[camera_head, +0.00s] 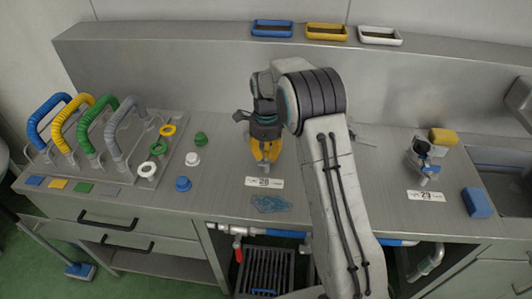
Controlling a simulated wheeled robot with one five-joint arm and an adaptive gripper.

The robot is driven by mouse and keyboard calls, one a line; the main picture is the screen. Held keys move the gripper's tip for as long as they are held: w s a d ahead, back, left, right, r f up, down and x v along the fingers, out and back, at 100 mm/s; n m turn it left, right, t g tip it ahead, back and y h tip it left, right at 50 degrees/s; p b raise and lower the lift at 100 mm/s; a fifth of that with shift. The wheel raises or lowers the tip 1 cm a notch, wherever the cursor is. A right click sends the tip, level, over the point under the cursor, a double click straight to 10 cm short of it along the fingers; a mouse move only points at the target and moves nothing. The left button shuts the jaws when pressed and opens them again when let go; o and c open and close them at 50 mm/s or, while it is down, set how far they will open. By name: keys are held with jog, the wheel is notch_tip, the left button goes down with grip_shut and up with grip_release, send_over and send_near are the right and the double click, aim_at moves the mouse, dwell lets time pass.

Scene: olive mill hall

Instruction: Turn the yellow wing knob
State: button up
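A yellow winged piece, which looks like the yellow wing knob (263,152), stands on the steel counter behind the label 28. My gripper (264,138) reaches down from above right over it, and its dark body hides the knob's upper part. The fingertips are too small and overlapped to show whether they touch the knob or how far apart they are.
To the left are coloured hoses (85,125), rings and caps (183,183). A blue mesh pad (271,203) lies in front of label 28. To the right, a metal fitting (424,163), yellow block (443,136) and blue block (477,202) stand near a sink (507,185).

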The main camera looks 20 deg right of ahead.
grip_shut()
